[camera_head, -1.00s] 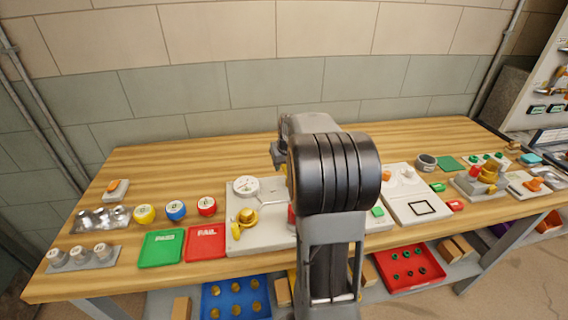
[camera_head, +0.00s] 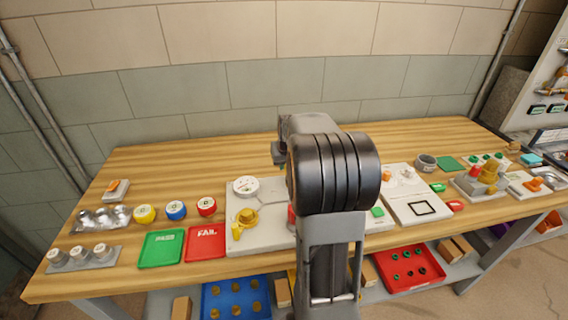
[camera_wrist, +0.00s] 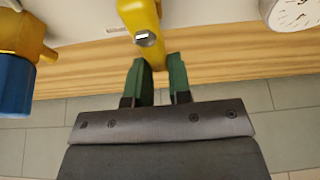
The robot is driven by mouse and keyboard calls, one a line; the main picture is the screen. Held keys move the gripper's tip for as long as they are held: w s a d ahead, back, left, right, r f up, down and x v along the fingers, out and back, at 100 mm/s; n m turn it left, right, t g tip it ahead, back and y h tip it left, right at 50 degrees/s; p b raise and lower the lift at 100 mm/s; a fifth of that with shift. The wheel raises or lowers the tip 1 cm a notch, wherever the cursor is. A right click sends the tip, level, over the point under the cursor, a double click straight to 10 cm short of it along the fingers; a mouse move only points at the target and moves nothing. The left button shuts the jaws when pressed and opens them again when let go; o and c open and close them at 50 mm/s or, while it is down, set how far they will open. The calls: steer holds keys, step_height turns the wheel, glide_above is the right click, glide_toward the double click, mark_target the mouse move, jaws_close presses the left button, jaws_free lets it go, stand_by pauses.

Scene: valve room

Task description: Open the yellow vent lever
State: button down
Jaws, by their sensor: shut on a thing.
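The yellow vent lever (camera_wrist: 140,18) comes down from the top of the wrist view, with a grey bolt-like end facing the camera. My gripper (camera_wrist: 157,62) has its two green fingers at the lever's lower end and is shut on it. Exactly how the fingertips meet the lever is hard to see. In the head view my dark arm covers the middle of the pale panel (camera_head: 262,237), and it hides the lever and the fingertips.
A white gauge (camera_wrist: 297,10) is at the wrist view's upper right. A yellow fitting with a blue cap (camera_wrist: 14,85) is at its left. In the head view, a yellow valve (camera_head: 245,218), a red FAIL tray (camera_head: 206,243) and a green PASS tray (camera_head: 161,249) lie left of my arm.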

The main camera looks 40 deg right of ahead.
steer(key=shift+d+m, duration=0.15)
steer(key=shift+m, duration=0.35)
steer(key=c, duration=1)
jaws_free()
steer(key=shift+c, duration=0.2)
steer(key=shift+s, duration=0.1)
steer(key=v, duration=1.4)
steer(key=shift+w, duration=0.25)
